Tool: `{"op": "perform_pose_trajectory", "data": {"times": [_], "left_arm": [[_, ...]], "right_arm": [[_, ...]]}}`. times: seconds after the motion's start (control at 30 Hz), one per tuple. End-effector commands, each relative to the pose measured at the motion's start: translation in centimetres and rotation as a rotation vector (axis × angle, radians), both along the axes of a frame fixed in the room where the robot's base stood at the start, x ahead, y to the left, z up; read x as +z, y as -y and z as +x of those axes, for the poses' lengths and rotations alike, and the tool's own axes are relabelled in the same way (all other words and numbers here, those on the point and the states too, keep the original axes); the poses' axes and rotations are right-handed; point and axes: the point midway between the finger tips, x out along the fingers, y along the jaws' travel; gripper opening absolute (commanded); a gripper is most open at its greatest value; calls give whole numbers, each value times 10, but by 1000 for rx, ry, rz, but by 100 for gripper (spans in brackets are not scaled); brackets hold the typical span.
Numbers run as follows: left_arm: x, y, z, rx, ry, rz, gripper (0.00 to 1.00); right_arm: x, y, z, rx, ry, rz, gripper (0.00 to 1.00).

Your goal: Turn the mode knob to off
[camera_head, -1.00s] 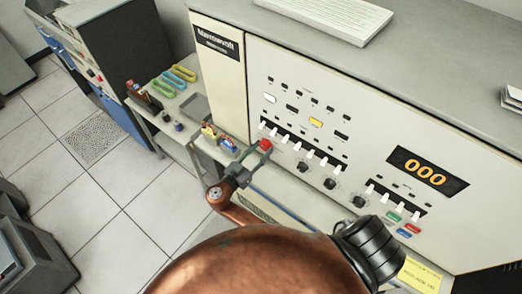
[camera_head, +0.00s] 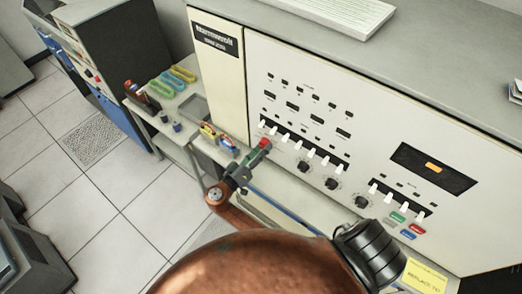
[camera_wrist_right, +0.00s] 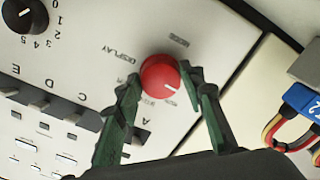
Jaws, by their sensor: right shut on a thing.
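The red mode knob (camera_head: 265,143) sits at the lower left of the cream machine panel (camera_head: 330,180), left of the black knobs. My right gripper (camera_head: 258,151) is at the knob. In the right wrist view, its green fingers (camera_wrist_right: 160,88) stand on both sides of the round red knob (camera_wrist_right: 160,77), shut on it. Print surrounds the knob; "DISPLAY" reads upside down, and some other labels are partly hidden by the fingers. My left gripper is not in view.
White toggle switches (camera_head: 300,148) run close to the right of the knob, with black knobs (camera_head: 331,184) below. The dark display (camera_head: 433,168) shows a short amber bar. A side table at left holds coloured cable bundles (camera_head: 172,80) and small parts.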

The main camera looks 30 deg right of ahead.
Motion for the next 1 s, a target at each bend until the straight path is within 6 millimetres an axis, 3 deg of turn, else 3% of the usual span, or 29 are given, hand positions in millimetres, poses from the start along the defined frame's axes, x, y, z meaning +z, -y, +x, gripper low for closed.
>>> {"op": "perform_pose_trajectory", "data": {"times": [0.67,0.7,1.0], "left_arm": [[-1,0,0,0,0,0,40],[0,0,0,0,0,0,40],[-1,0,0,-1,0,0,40]], "right_arm": [[0,0,0,-1,-69,-28,12],[0,0,0,-1,-69,-28,37],[0,0,0,0,-67,-28,54]]}}
